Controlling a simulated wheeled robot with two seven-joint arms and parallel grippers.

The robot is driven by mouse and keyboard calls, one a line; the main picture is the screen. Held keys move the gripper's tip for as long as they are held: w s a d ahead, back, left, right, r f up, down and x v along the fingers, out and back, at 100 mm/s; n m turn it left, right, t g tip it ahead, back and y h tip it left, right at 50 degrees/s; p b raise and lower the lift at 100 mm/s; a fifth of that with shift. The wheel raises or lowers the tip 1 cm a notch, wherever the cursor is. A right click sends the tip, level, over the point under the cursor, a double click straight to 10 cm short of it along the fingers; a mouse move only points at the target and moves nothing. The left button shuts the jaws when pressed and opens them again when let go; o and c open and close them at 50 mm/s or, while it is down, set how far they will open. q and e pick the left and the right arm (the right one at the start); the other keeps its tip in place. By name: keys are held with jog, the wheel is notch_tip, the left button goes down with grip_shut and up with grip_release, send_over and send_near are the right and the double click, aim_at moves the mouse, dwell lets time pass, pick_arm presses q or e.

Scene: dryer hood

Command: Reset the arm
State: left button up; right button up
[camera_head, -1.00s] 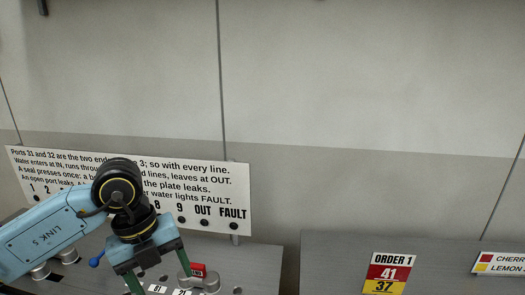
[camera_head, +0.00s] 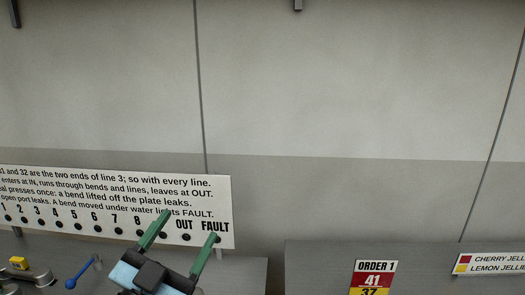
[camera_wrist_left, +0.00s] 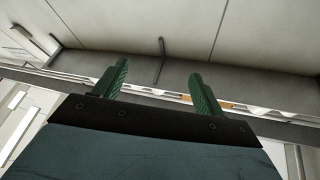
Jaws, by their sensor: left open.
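My left gripper (camera_head: 185,240) shows at the bottom of the head view, in front of the white sign board. Its two green fingers stand apart and point up, with nothing between them. In the left wrist view the same gripper (camera_wrist_left: 160,80) is open and empty, with the wall and a ledge beyond its fingers. The left arm behind the gripper is mostly below the head view's edge. My right gripper is not in either view.
The sign board (camera_head: 90,205) with text and a numbered row stands at the left. A blue-handled part (camera_head: 83,273) and a metal piece with a yellow block (camera_head: 18,263) lie below it. An order card (camera_head: 373,280) and a jelly label (camera_head: 492,263) are at right.

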pick_arm(q)
jog(key=s+a+f+n+g+y, duration=0.3)
jog(key=a+f+n+g+y, duration=0.15)
jog(key=f, duration=0.45)
jog(key=s+a+f+n+g+y, duration=0.3)
jog(key=a+f+g+y, duration=0.15)
jog(key=f, duration=0.55)
jog(key=s+f+g, duration=0.8)
jog(key=s+f, duration=0.3)
jog(key=s, duration=0.4)
jog(key=s+f+m+g+b, duration=0.1)
jog(key=s+f+b, duration=0.15)
jog(key=f, duration=1.25)
jog(key=s+f+g+b, duration=0.1)
jog(key=f+b, duration=0.2)
jog(key=f, duration=1.2)
jog(key=s+a+f+b, duration=0.1)
jog(key=s+f+b, duration=0.1)
jog(key=s+f, duration=0.6)
jog(key=s+a+f+g+b, duration=0.1)
jog(key=s+f+b, duration=0.1)
jog(key=s+f, duration=0.5)
notch_tip(320, 180, down, 5)
jog(key=shift+s+a+r+h+b, duration=0.1)
jog(key=shift+s+a+h+b, duration=0.2)
jog(key=shift+s+a+b, duration=0.1)
